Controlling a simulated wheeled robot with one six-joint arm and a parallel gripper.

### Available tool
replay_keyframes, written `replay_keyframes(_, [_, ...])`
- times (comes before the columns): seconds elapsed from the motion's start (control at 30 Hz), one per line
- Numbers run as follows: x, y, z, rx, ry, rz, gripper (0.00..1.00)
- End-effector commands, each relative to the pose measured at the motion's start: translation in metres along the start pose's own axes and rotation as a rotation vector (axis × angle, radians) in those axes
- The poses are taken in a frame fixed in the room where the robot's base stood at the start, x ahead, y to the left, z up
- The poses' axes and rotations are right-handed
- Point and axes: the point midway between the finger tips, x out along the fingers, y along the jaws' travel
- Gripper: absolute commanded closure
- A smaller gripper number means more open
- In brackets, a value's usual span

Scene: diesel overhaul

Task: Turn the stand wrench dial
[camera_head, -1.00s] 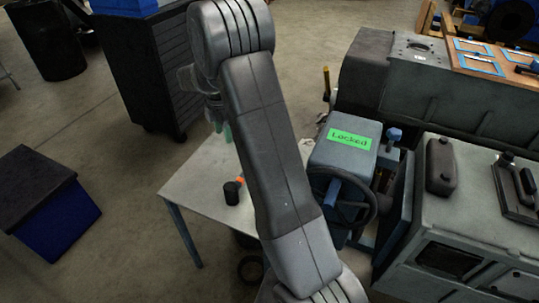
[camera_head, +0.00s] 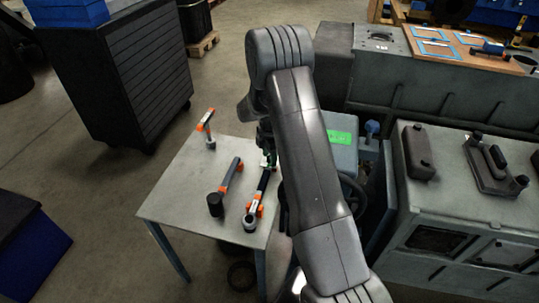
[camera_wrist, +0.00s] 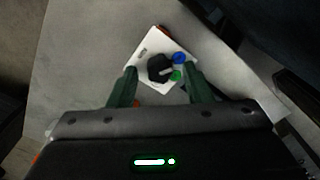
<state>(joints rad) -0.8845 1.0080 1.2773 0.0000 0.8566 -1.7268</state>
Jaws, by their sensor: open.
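The dial (camera_wrist: 159,69) is a black knob with a pale pointer mark on a white panel (camera_wrist: 146,52), seen in the wrist view. A blue button (camera_wrist: 179,58) and a green button (camera_wrist: 176,76) sit to its right. My gripper (camera_wrist: 160,82) is open, its two green fingers on either side of the dial in the picture. I cannot tell the height gap, and no grip on the dial shows. In the head view my arm hides most of the gripper, and I cannot make out the dial there.
The grey table (camera_head: 180,190) holds a hammer-like tool (camera_head: 226,187), a ratchet-like wrench (camera_head: 258,205) and an upright orange-tipped tool (camera_head: 207,128). Right of my arm are a green label (camera_head: 341,137) and a partly hidden handwheel (camera_head: 354,192). A dark cabinet (camera_head: 125,75) stands behind the table.

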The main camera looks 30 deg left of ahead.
Motion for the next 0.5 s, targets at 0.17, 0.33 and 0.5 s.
replay_keyframes(0.17, [-0.0003, 0.0001, 0.0001, 0.0, 0.0, 0.0, 0.67])
replay_keyframes(0.33, [-0.0004, 0.0001, 0.0002, 0.0, 0.0, 0.0, 1.0])
replay_keyframes(0.5, [-0.0003, 0.0001, 0.0002, 0.005, 0.0, 0.0, 1.0])
